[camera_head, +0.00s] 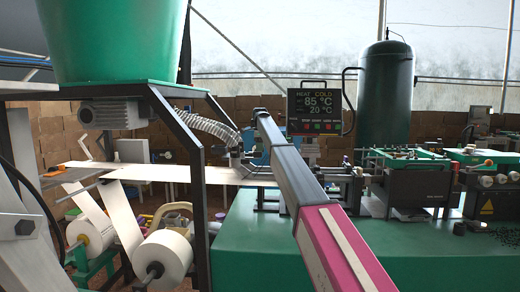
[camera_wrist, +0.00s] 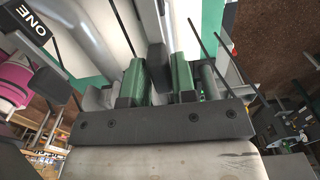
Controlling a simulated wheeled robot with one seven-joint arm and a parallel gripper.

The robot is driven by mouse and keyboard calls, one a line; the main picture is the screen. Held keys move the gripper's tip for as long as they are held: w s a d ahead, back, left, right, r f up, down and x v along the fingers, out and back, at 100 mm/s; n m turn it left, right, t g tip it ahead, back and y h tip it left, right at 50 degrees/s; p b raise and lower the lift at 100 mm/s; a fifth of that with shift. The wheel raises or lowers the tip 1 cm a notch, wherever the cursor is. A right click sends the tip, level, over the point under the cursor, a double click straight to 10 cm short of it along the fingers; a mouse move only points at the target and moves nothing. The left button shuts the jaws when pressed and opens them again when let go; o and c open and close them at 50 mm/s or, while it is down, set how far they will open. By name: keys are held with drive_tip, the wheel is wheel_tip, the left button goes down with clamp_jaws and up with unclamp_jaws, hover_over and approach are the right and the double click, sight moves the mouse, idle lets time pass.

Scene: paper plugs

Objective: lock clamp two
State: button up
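In the wrist view, a black plate marked "ONE" (camera_wrist: 33,30) is at the upper left. No label reading "TWO" is visible, and I cannot single out clamp two. My gripper (camera_wrist: 158,80) shows two green finger pads set apart above a black screwed crossbar. A dark block stands between the pads in the picture. I cannot tell whether the pads touch it or whether it lies behind them. Pale metal bars run behind the fingers. In the head view, a long black and magenta arm link crosses the middle, and my gripper cannot be made out there.
In the head view, a green machine bench (camera_head: 260,255) fills the lower right. A temperature display (camera_head: 314,112) reads 85 °C and 20 °C. A white paper web (camera_head: 150,173) enters from the left above paper rolls (camera_head: 165,255). A dark tank (camera_head: 386,100) stands behind.

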drive_tip(key=shift+o, duration=1.2)
drive_tip(key=shift+r, duration=0.1)
wheel_tip(320, 180, up, 10)
drive_tip(key=shift+f, duration=0.15)
drive_tip(key=shift+r, duration=0.45)
drive_tip(key=shift+s, duration=0.1)
